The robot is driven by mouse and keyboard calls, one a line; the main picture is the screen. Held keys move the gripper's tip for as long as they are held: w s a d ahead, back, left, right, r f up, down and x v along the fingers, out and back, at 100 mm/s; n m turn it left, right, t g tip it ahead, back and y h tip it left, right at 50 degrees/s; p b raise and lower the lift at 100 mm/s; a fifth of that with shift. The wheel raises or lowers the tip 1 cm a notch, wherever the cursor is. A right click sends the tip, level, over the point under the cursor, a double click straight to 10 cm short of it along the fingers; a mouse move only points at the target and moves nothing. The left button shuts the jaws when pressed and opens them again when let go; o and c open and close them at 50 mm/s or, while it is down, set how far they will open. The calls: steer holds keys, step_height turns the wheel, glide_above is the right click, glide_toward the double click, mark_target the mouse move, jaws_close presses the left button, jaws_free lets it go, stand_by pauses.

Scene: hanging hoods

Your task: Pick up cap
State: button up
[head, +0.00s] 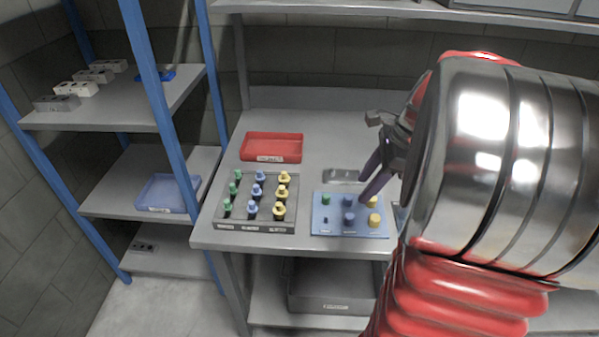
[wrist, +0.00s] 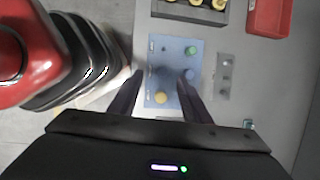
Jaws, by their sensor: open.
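Caps in green, blue and yellow stand on a light blue board (head: 322,230) on the bench in the head view. They include a green cap (head: 326,199), a blue cap (head: 348,217) and a yellow cap (head: 374,219). A small dark peg (head: 326,220) shows bare at the front left. My gripper (head: 364,190) hangs over the board's back right part, open, with its dark fingers pointing down. In the wrist view the open fingers (wrist: 159,76) frame the board, with nothing clearly held between them. A green cap (wrist: 191,50) and a yellow cap (wrist: 161,97) show there.
A grey rack (head: 262,229) left of the board holds rows of green, blue and yellow capped pieces. A red tray (head: 272,156) lies behind it. A grey plate (head: 343,175) lies behind the board. Blue-posted shelves (head: 150,150) stand at the left.

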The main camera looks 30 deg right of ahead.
steer(key=d+m, duration=0.1)
steer(key=d, duration=0.1)
steer(key=s+d+f+m, duration=0.1)
steer(key=shift+d+m, duration=0.3)
steer(key=shift+d, duration=0.05)
steer(key=shift+w+f, duration=0.1)
glide_above(350, 216)
steer(key=s+d, duration=0.2)
steer(key=shift+w+a+f, duration=0.1)
steer(key=shift+f, duration=3.85)
steer(key=shift+x, duration=2.6)
steer(key=shift+a, duration=0.1)
steer(key=shift+c, duration=0.4)
steer(key=c, duration=1)
